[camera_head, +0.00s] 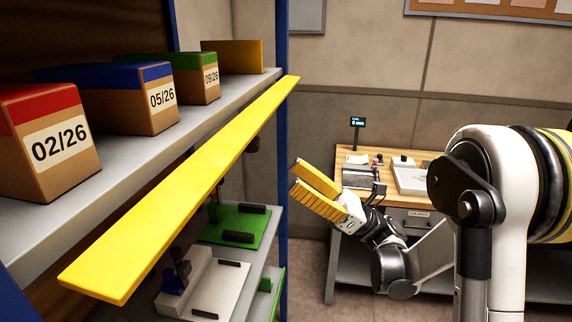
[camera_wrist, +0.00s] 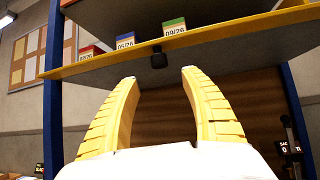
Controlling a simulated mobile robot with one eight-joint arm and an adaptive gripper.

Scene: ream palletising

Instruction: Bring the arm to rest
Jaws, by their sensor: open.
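My gripper (camera_head: 316,188) shows in the head view right of the shelf, with its yellow ribbed fingers pointing up and left. In the wrist view my gripper (camera_wrist: 160,80) has its two fingers apart with nothing between them. The arm is bent, and the gripper is clear of the shelf edge in the head view. In the wrist view the shelf's underside lies beyond the fingertips.
Boxes marked 02/26 (camera_head: 50,140), 05/26 (camera_head: 130,100) and 09/26 (camera_head: 195,77) stand on the upper shelf. A yellow bar (camera_head: 190,190) runs along its front. Lower shelves hold a green board (camera_head: 236,224). A wooden-topped bench (camera_head: 398,206) stands behind my arm.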

